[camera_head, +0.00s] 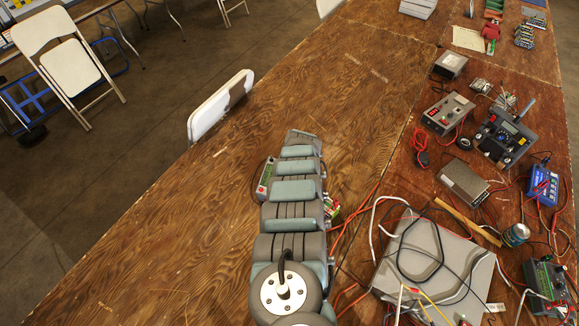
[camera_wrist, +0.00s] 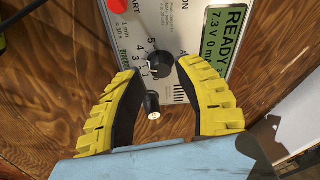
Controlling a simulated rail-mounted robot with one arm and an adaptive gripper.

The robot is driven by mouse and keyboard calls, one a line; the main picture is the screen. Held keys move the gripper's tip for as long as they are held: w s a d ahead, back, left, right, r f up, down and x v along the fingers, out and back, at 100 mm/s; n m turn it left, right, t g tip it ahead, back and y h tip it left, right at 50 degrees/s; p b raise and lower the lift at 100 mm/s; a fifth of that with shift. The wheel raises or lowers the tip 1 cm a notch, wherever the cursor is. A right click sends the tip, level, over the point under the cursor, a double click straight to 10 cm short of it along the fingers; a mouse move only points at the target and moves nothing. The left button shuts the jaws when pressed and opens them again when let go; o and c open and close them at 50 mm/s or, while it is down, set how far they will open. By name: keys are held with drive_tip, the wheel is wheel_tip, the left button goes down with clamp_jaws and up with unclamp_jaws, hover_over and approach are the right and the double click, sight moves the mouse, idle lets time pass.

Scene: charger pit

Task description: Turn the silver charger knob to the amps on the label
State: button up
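In the wrist view, the charger's light front panel (camera_wrist: 178,20) fills the upper middle. It carries a green display (camera_wrist: 222,40) reading "READY" and "7.3 V". A round dark knob (camera_wrist: 160,63) sits on the panel beside a printed number scale; its pointer setting is too small to read surely. My gripper (camera_wrist: 157,69) is open, with one yellow-backed finger on each side of the knob; contact cannot be told. A black post with a pale tip (camera_wrist: 152,105) stands between the fingers. In the head view, the charger (camera_head: 266,178) is partly hidden beside my arm.

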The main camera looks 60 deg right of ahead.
drive_tip(key=shift+v, duration=1.9)
drive_tip(key=shift+a+r, duration=0.3)
drive_tip(key=shift+r, duration=0.35)
drive_tip(key=shift+s+v, duration=0.2)
drive_tip(key=shift+v, duration=2.6)
drive_tip(key=shift+f, duration=0.1)
